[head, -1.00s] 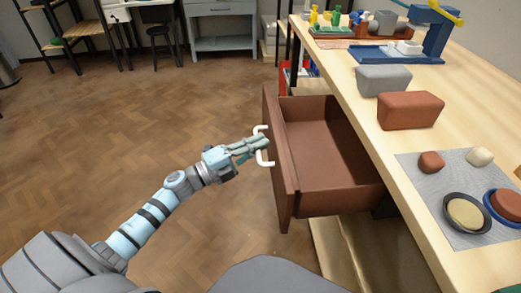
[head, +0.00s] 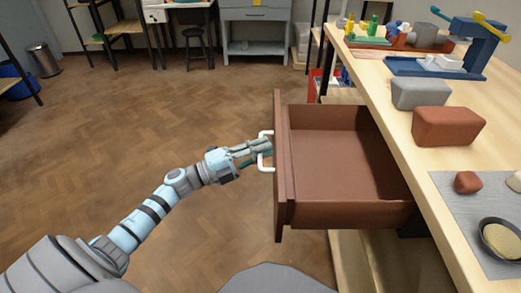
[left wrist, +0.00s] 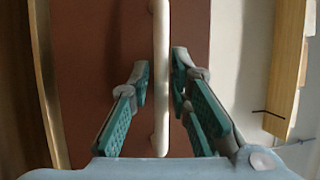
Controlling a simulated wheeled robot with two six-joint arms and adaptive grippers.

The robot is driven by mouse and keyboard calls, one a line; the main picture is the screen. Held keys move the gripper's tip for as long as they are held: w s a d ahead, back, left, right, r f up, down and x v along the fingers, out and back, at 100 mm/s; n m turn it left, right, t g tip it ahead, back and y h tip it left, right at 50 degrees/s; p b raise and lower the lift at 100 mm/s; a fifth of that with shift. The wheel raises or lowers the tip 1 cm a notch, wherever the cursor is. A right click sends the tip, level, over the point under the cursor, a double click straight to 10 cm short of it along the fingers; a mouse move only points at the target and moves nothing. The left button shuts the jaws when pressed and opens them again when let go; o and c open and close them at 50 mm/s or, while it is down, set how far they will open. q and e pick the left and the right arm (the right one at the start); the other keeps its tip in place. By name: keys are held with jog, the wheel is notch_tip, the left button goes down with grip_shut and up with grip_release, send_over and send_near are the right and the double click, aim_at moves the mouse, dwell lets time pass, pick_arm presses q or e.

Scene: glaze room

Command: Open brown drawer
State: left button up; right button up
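The brown drawer (head: 345,160) is pulled well out from under the table's left side, and its empty inside shows in the head view. Its brown front panel (head: 284,190) carries a white bar handle (head: 262,166). My left gripper (head: 256,152) is at this handle in the head view. In the left wrist view, the fingers (left wrist: 161,78) are on either side of the upright white handle bar (left wrist: 160,125), drawn in close around it, with the brown front behind. My right gripper is not in view.
The wooden table (head: 375,95) on the right bears a grey block (head: 420,93), a reddish-brown block (head: 448,126), a grey mat (head: 455,215) and a blue tool (head: 475,45). The wooden floor (head: 130,120) left of the drawer is clear.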

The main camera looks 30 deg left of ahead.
pick_arm(q)
jog(key=v, duration=1.2)
